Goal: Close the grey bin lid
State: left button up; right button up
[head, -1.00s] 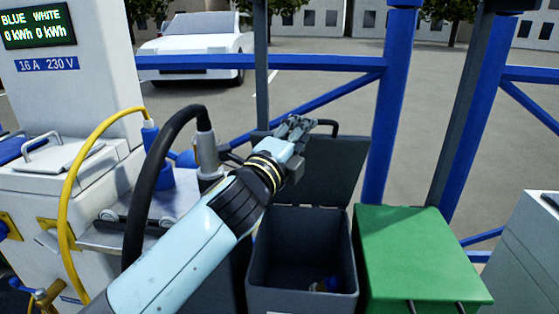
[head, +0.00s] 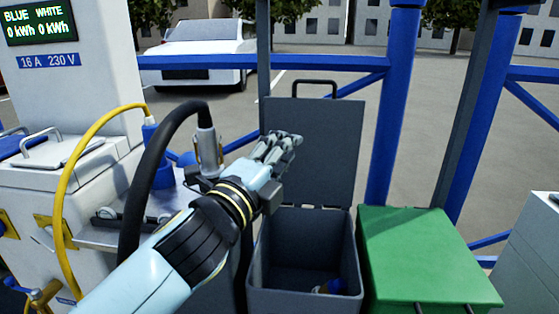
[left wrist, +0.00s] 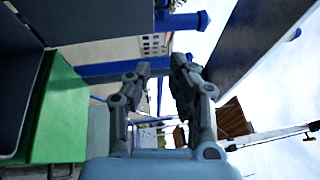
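The grey bin (head: 305,298) stands open in the middle of the head view. Its grey lid (head: 330,150) stands up at the rear hinge, roughly upright, with a dark handle (head: 314,83) on its top edge. My left gripper (head: 292,140) is in front of the lid's left part, below the handle and not holding it. Whether it touches the lid I cannot tell. In the left wrist view its two fingers (left wrist: 160,65) are apart with nothing between them. My right gripper is not in view.
A green-lidded bin (head: 425,255) stands to the right. At left are the charging post (head: 80,95), a yellow cable (head: 70,180) and a thick black cable (head: 148,165). Blue railings (head: 393,110) stand behind.

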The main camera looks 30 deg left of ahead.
pick_arm(q)
jog(key=shift+s+f, duration=0.15)
jog(key=shift+s, duration=0.5)
notch_tip(320, 180, up, 10)
dwell(0.6)
dwell(0.4)
